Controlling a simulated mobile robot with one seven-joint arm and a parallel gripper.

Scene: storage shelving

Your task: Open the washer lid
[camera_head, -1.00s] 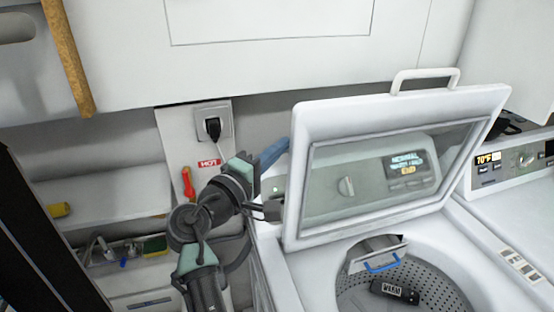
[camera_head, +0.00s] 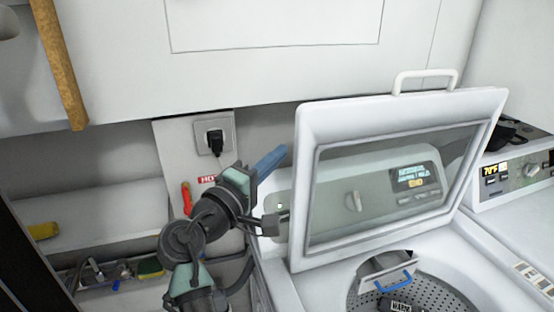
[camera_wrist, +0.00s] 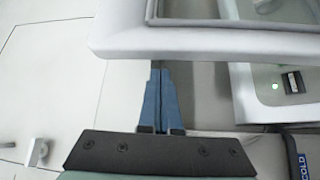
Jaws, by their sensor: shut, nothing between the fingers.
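The washer lid (camera_head: 303,190) stands raised and tilted back over the washer, its glass window showing the control panel behind it. A white handle (camera_head: 426,74) is on its upper edge. The tub (camera_head: 440,290) below is uncovered. My gripper (camera_head: 281,152) is to the left of the lid in the head view, its blue fingers together and empty. In the wrist view the closed fingers (camera_wrist: 158,72) point toward the lid's white edge (camera_wrist: 200,45), which crosses above the tips. Whether they touch it I cannot tell.
A second appliance with a control panel (camera_head: 520,172) stands at the right. A wall outlet with a black plug (camera_head: 214,140) is behind my arm. A white cabinet (camera_head: 270,25) hangs above. A shelf with small items (camera_head: 110,268) is at the lower left.

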